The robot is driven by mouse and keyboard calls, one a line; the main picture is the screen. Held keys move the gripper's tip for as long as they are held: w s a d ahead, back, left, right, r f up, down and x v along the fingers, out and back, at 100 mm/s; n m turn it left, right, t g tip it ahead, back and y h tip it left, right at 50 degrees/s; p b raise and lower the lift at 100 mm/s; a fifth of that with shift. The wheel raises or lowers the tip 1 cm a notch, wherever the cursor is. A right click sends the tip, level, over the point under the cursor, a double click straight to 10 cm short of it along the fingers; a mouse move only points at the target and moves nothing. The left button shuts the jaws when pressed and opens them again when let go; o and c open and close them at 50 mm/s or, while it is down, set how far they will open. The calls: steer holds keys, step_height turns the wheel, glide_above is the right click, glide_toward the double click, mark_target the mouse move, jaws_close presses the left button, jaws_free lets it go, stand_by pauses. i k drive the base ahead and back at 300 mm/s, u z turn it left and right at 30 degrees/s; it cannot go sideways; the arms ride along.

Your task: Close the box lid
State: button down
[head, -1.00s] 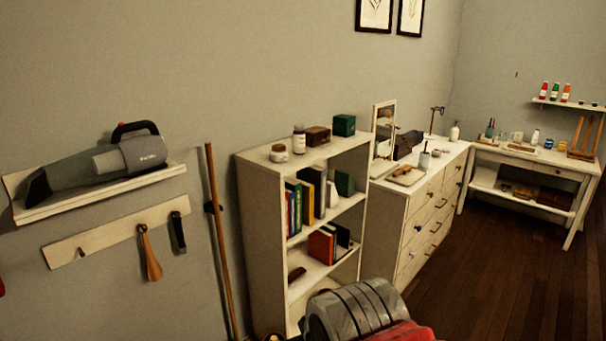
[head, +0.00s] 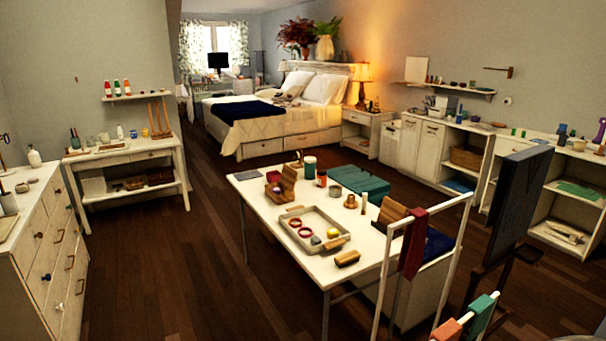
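A small wooden box (head: 280,191) sits near the back left of the white table (head: 262,213). A brown panel (head: 289,174) stands up at its right side and looks like a raised lid. A flat teal case (head: 358,181) lies at the table's back edge and looks shut. Another brown wooden piece (head: 391,212) stands tilted at the table's right side; I cannot tell if it is a box. The frames do not show which one the task means. My gripper is not in view.
A tray (head: 292,237) with small items lies on the table. A white rack (head: 387,280) with a red cloth stands at its right, near a dark upright panel (head: 515,205). A drawer chest (head: 30,262) is at left. The wood floor (head: 180,290) between is clear.

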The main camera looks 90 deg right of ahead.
mark_target(289, 175)
steer(key=z, duration=2.45)
steer(key=i, duration=2.75)
steer(key=z, duration=0.05)
